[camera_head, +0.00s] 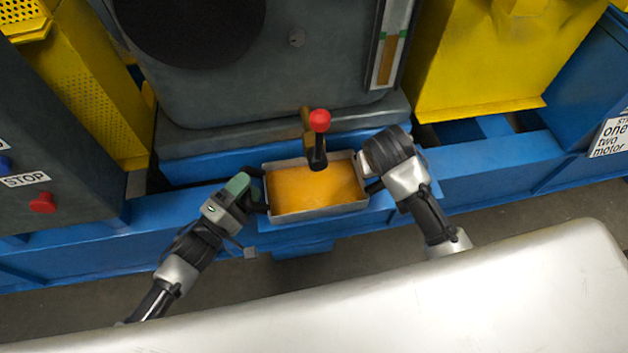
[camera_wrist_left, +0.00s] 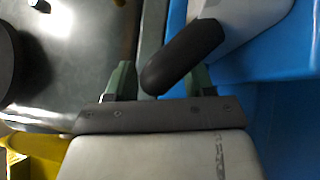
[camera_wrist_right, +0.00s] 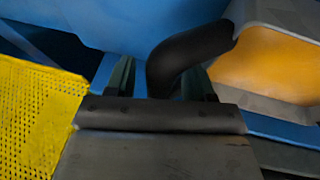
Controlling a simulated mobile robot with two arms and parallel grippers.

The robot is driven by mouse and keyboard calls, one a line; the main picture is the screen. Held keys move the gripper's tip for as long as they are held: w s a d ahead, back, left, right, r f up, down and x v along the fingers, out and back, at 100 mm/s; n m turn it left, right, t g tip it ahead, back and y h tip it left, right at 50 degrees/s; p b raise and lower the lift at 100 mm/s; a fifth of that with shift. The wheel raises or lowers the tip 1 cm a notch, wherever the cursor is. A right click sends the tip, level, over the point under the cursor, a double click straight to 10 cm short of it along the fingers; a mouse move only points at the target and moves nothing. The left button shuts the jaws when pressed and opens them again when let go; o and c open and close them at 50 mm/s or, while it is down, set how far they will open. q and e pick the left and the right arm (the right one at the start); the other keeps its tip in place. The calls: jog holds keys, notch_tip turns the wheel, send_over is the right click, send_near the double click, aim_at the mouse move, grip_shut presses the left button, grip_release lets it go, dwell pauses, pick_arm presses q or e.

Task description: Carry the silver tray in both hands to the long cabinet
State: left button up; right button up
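The silver tray (camera_head: 322,212) holds a flat orange-yellow fill and sits level at the blue base, below a red-knobbed valve. A dark handle sticks out at each end. My left gripper (camera_head: 256,192) is at the tray's left end; in the left wrist view its green fingers stand apart with the dark left handle (camera_wrist_left: 183,55) between them. My right gripper (camera_head: 368,178) is at the right end; in the right wrist view its fingers stand apart around the dark right handle (camera_wrist_right: 185,55). Finger contact is unclear. I cannot make out a long cabinet.
The valve with its red knob (camera_head: 319,121) rises close over the tray's back edge. A large grey housing (camera_head: 270,95) stands behind. Yellow guards (camera_head: 480,60) flank it, and a grey panel with a STOP label (camera_head: 25,180) is at left. A blue beam (camera_head: 480,175) runs along the front.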

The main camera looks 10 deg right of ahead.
pick_arm(q)
grip_shut()
pick_arm(e)
grip_shut()
pick_arm(q)
jog(key=shift+r, duration=0.15)
pick_arm(e)
jog(key=shift+r, duration=0.2)
